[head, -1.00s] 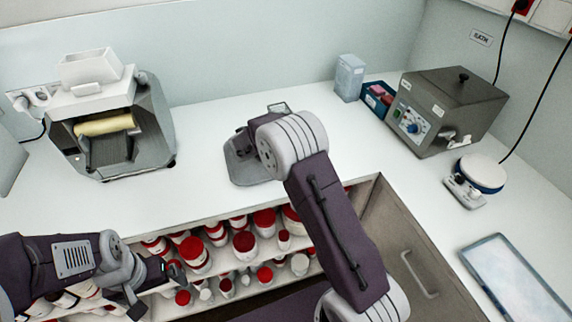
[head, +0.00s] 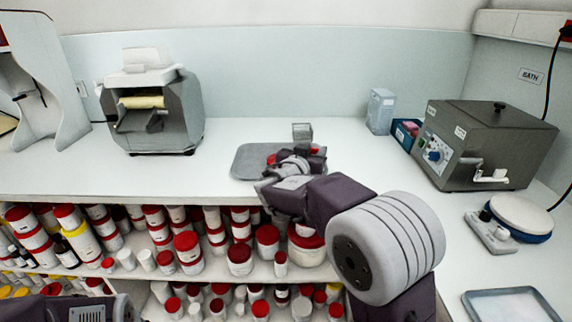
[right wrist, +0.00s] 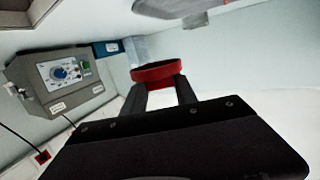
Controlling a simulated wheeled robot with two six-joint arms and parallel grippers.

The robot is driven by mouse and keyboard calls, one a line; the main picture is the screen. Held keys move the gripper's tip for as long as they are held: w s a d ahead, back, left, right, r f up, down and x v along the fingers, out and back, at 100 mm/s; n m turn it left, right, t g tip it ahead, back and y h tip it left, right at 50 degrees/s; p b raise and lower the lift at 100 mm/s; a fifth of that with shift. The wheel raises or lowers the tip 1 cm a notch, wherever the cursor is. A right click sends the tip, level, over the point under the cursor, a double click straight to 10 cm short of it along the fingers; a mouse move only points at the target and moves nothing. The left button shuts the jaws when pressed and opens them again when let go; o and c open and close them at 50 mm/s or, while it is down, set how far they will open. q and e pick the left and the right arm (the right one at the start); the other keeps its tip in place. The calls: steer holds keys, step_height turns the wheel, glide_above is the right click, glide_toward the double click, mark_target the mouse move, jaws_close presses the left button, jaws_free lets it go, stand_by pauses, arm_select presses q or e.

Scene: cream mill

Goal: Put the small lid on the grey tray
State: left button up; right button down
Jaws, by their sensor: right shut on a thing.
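The grey tray (head: 247,162) lies flat on the counter near its front edge; my right gripper and wrist cover its right part. In the right wrist view, which is upside down, my right gripper (right wrist: 160,85) is shut on a round red lid (right wrist: 154,74). Part of the tray (right wrist: 172,8) shows at the top edge, apart from the lid.
A small clear box (head: 302,131) stands behind the tray. A roller mill (head: 153,115) is at the left; a grey bath unit (head: 485,142), a blue bin (head: 405,133) and a scale (head: 515,217) are at the right. Red-lidded jars (head: 240,258) fill the shelves below. The counter left of the tray is clear.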

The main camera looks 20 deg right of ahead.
steer(key=w+f, duration=0.2)
steer(key=w, duration=0.1)
steer(key=w+f+p, duration=0.1)
steer(key=w+f, duration=0.1)
steer(key=w, duration=0.2)
steer(key=w+f+p, duration=0.1)
steer(key=w+f, duration=0.1)
steer(key=w, duration=0.1)
steer(key=shift+w+a+f, duration=0.2)
steer(key=shift+w+a, duration=0.15)
step_height(320, 180, down, 4)
steer(key=shift+f, duration=0.1)
steer(key=shift+f+b, duration=0.1)
steer(key=shift+b, duration=0.35)
steer(key=c, duration=1)
jaws_free()
steer(key=shift+o, duration=0.2)
